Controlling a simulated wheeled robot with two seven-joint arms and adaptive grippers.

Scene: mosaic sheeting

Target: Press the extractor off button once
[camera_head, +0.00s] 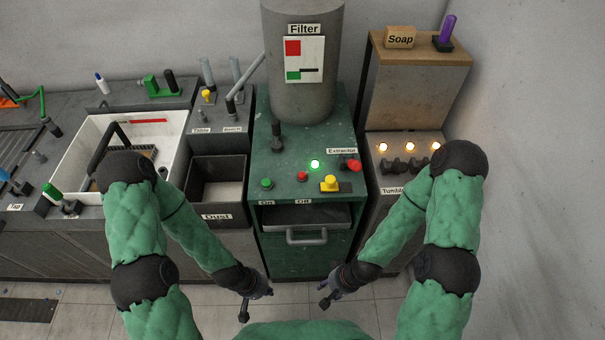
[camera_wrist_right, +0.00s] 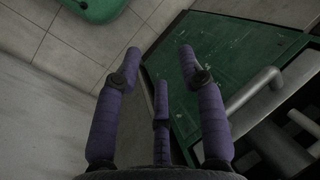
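The extractor is a green cabinet (camera_head: 285,150) at the centre of the head view. On its top, a red button (camera_head: 302,176) sits behind the "Off" label (camera_head: 303,201). A green button (camera_head: 266,183) sits behind the "On" label (camera_head: 266,203). My left gripper (camera_head: 245,309) and my right gripper (camera_head: 325,301) hang low in front of the cabinet, apart from the buttons. In the right wrist view, my right gripper (camera_wrist_right: 160,75) has its fingers spread with nothing between them. The left fingers are too small to judge.
A yellow push button (camera_head: 329,184) and a red knob (camera_head: 353,165) stand right of the red button. A drawer handle (camera_head: 306,236) juts from the cabinet front. The grey filter cylinder (camera_head: 303,95) rises behind. A dust bin (camera_head: 216,185) is left; tumbler controls (camera_head: 404,165) are right.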

